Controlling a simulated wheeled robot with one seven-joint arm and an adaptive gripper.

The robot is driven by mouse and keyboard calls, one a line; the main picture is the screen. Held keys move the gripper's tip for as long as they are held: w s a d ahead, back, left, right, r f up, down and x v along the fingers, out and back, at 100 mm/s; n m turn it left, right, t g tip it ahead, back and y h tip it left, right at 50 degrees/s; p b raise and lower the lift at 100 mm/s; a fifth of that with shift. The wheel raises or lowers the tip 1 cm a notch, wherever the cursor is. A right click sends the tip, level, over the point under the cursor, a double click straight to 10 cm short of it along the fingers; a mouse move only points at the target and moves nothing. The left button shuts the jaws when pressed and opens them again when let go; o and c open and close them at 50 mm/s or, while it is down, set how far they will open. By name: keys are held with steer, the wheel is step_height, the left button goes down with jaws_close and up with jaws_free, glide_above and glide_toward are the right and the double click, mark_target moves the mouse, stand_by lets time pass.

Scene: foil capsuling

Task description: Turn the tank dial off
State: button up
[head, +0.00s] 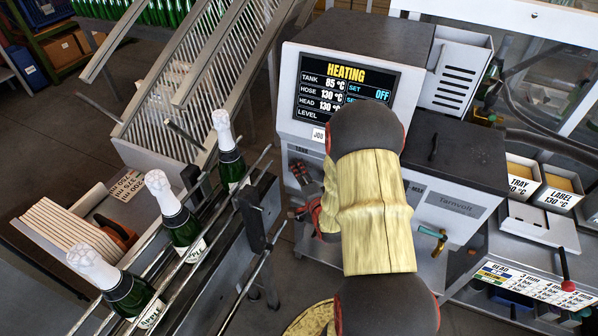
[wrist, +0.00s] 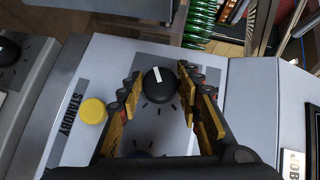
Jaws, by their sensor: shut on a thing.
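The tank dial (wrist: 159,84) is a round black knob with a white pointer line, on a grey panel with tick marks around it. In the wrist view the pointer is near upright, leaning slightly left. My gripper (wrist: 160,88) has one finger on each side of the knob and is shut on it. In the head view my gripper (head: 312,208) is at the front of the white machine (head: 290,125), below a TANK label; my arm hides much of it and the dial. The display (head: 345,88) reads HEATING, with TANK 85 °C and OFF in cyan at right.
A yellow button (wrist: 93,111) sits beside the word STANDBY, left of the dial in the wrist view. Another black knob (wrist: 8,52) is further left. Foil-topped bottles (head: 182,220) stand on a rail left of the machine. A brass-handled valve (head: 432,234) projects at right.

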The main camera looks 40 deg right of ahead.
steer(key=o, duration=1.2)
steer(key=shift+c, duration=0.2)
steer(key=shift+s, duration=0.1)
steer(key=v, duration=1.2)
